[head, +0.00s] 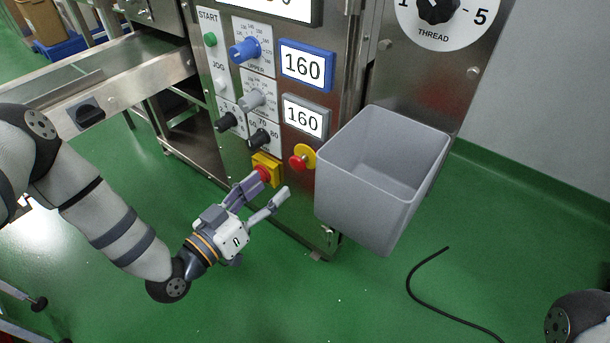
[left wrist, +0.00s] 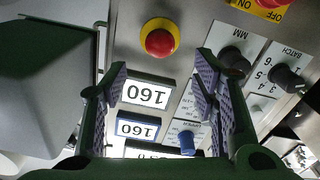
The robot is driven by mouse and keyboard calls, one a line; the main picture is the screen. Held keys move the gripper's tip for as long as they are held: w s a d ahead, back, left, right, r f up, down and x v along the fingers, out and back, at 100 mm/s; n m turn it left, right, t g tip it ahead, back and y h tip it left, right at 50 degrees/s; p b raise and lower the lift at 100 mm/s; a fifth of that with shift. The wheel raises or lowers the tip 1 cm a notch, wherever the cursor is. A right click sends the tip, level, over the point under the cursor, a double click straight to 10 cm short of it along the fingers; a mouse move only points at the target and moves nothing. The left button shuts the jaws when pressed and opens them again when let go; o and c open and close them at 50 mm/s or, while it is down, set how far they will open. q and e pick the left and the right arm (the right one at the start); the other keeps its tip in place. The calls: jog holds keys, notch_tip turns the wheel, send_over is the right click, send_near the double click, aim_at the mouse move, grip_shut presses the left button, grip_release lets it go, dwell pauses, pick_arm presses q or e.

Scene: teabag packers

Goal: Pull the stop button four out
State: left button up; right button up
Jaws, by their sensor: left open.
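A red mushroom button on a round yellow disc (head: 297,161) sits on the steel panel left of the grey bin; it also shows in the left wrist view (left wrist: 160,41). A second red button on a yellow box (head: 266,170) is left of it, partly cut off at the top of the left wrist view (left wrist: 268,8). No label tells me which is stop button four. My left gripper (head: 271,185) is open and empty in front of the lower panel. In the left wrist view its fingers (left wrist: 158,80) stand apart, with the round-disc button seen between and beyond them. My right gripper is out of view.
A grey open bin (head: 425,150) sticks out right of the buttons. Knobs, including a blue one (head: 245,50), and displays reading 160 (head: 307,65) are above. A black cable (head: 415,290) lies on the green floor.

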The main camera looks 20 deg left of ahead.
aim_at(295, 166)
pick_arm(q)
jog(key=b+x, duration=0.2)
jog(key=x, duration=0.7)
jog(key=shift+f, duration=0.2)
jog(key=shift+w+d+r, duration=0.1)
jog(key=shift+w, duration=0.25)
jog(key=shift+c, duration=0.3)
grip_shut()
jog(key=shift+s+r+p, duration=0.15)
jog(key=shift+s+p, duration=0.35)
jog(key=shift+p, duration=0.15)
jog(key=shift+o, duration=0.3)
grip_release()
